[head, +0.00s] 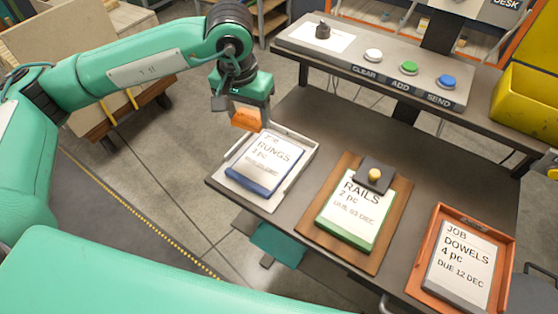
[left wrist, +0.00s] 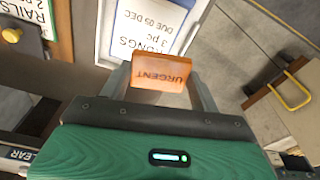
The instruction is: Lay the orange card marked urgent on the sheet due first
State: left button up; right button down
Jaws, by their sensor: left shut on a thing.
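My left gripper (head: 243,108) is shut on the orange card (head: 246,119), held above the back edge of the RUNGS sheet (head: 268,163). In the left wrist view the card (left wrist: 165,75) reads URGENT, upside down, between the fingers. The RUNGS sheet lies on a white tray and reads 3 pc, due 05 DEC in the wrist view. The RAILS sheet (head: 350,217), on a brown board, reads 2 pc; its due day is hard to read, perhaps 03 DEC. The DOWELS sheet (head: 462,262), in an orange tray, reads 4 pc, due 12 DEC. My right gripper is out of view.
A dark clip with a yellow knob (head: 375,175) sits on the top of the RAILS sheet. A raised shelf (head: 320,60) behind has white, green and blue buttons marked CLEAR, ADD and SEND. A yellow bin (head: 525,110) stands at the right. Bare table shows between the trays.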

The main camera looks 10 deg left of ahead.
pick_arm(q)
notch_tip(320, 180, up, 6)
jog(key=m, duration=0.2)
send_over(264, 163)
jog(key=shift+w+f, duration=0.1)
jog(key=shift+s+a+r, duration=0.3)
jog(key=shift+s+r, duration=0.05)
jog(key=shift+s, duration=0.05)
notch_tip(264, 163, down, 4)
jog(key=shift+d+p, duration=0.15)
jog(key=shift+p, duration=0.8)
notch_tip(264, 163, down, 11)
jog(key=p, duration=0.3)
jog(key=shift+w+d+r, duration=0.1)
jog(key=shift+r, duration=0.1)
jog(key=shift+f, duration=0.55)
notch_tip(264, 163, down, 3)
jog(key=shift+p, duration=0.85)
jog(key=shift+f+b, duration=0.25)
jog(key=shift+b, duration=0.05)
jog(key=o, duration=0.9)
jog(key=shift+o, duration=0.2)
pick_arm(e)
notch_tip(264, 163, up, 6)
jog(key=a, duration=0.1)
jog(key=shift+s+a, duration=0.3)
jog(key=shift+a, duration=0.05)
